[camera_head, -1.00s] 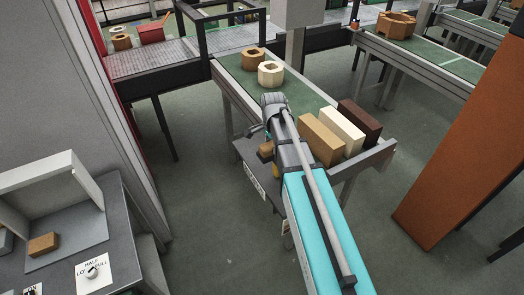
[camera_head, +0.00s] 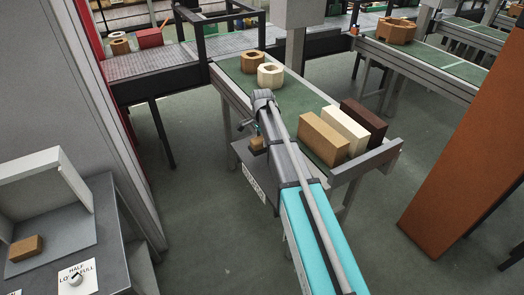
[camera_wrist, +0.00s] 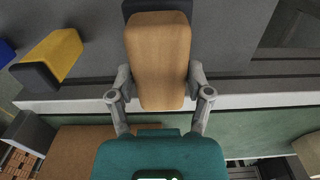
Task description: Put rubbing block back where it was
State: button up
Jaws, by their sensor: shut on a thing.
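The rubbing block (camera_wrist: 158,48) is a tan block with rounded edges and a dark part at its far end. My gripper (camera_wrist: 160,84) is shut on it, one finger on each side. In the head view the block (camera_head: 257,143) shows as a small tan piece left of my arm, over the grey side shelf (camera_head: 252,165). In the wrist view the block is in front of a grey surface (camera_wrist: 230,40); I cannot tell whether it touches it. A yellow block with a dark base (camera_wrist: 58,58) lies to the left there. The block's underside is hidden.
The green conveyor (camera_head: 300,98) carries two ring-shaped bricks and, at its near end, a tan brick (camera_head: 323,138), a cream brick (camera_head: 344,129) and a dark brick (camera_head: 363,119). An orange column (camera_head: 465,150) stands right. A grey bench (camera_head: 118,215) is at left. Floor between is clear.

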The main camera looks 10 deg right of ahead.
aim_at(261, 145)
jog(key=shift+w+f, duration=0.35)
jog(key=shift+f, duration=0.05)
jog(key=shift+w+f+b, duration=0.35)
jog(key=shift+f+b, duration=0.15)
jog(key=shift+b, duration=0.2)
jog(key=shift+f+b, duration=1.5)
jog(key=shift+f, duration=0.1)
jog(key=o, duration=1.1)
notch_tip(261, 145, up, 12)
jog(key=p, duration=1.2)
